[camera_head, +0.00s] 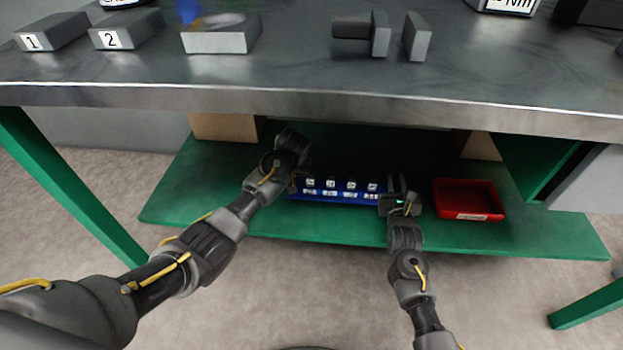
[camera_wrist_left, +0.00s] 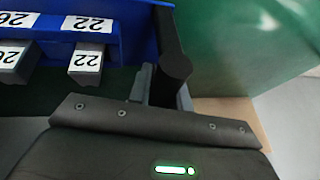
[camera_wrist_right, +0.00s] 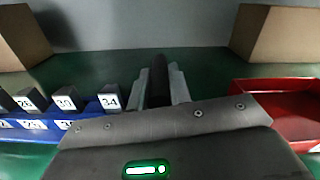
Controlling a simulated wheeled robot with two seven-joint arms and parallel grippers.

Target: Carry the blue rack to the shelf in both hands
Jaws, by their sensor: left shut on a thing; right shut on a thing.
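The blue rack (camera_head: 345,197) is at the lower green shelf (camera_head: 190,190) under the bench, with a row of numbered grey pieces in it. My left gripper (camera_head: 288,180) is at its left end; in the left wrist view its fingers (camera_wrist_left: 165,88) are shut around a dark upright handle beside the rack's blue wall (camera_wrist_left: 130,35). My right gripper (camera_head: 398,186) is at the right end; in the right wrist view its fingers (camera_wrist_right: 160,85) are shut on a dark handle there. The rack looks about level. I cannot tell whether its underside touches the shelf.
A red tray (camera_head: 468,198) sits on the shelf close to the right gripper. Cardboard-coloured boxes (camera_head: 222,127) stand behind. The steel bench top (camera_head: 310,80) overhangs the shelf and carries blocks marked 1 (camera_head: 48,34) and 2 (camera_head: 125,32). Green shelf is bare at the left.

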